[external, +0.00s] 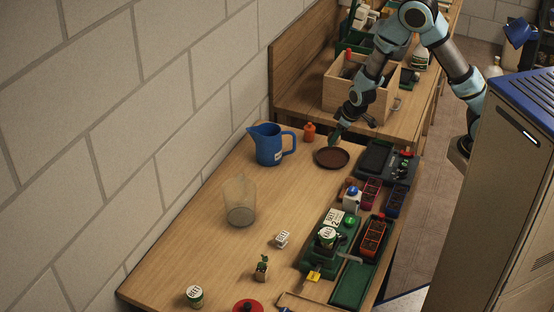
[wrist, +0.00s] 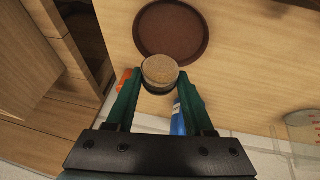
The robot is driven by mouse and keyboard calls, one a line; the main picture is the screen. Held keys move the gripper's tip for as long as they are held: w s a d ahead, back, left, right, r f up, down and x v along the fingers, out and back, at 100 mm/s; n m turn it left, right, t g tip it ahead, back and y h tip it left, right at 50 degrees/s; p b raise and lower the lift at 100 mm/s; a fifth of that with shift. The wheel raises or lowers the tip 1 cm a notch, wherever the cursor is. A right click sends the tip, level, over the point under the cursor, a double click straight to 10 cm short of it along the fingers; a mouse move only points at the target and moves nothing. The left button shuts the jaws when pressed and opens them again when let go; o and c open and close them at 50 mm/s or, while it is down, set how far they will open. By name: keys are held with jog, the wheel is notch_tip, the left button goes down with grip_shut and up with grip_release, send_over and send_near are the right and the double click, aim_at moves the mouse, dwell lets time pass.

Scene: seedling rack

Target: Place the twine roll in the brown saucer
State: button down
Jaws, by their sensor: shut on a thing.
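The brown saucer (external: 332,158) lies on the far end of the wooden table in the external view. It also shows in the wrist view as an empty dark round dish (wrist: 171,28). My gripper (external: 336,136) is at the saucer's far side in the external view. In the wrist view my gripper (wrist: 160,82) has its green fingers shut on the twine roll (wrist: 160,70), which has a round tan end.
A blue jug (external: 268,145) and an orange bottle (external: 309,132) stand close to the saucer. A black scale-like device (external: 378,158) is on its right. A clear beaker (external: 240,200) stands nearer the front. A wooden crate (external: 343,92) is on the bench behind.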

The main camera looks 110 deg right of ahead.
aim_at(334, 160)
jog(key=shift+f+b, duration=2.65)
jog(key=shift+f, duration=0.55)
jog(key=shift+c, duration=1)
grip_release()
jog(key=shift+r, duration=0.1)
notch_tip(334, 160, up, 7)
jog(key=p, duration=0.7)
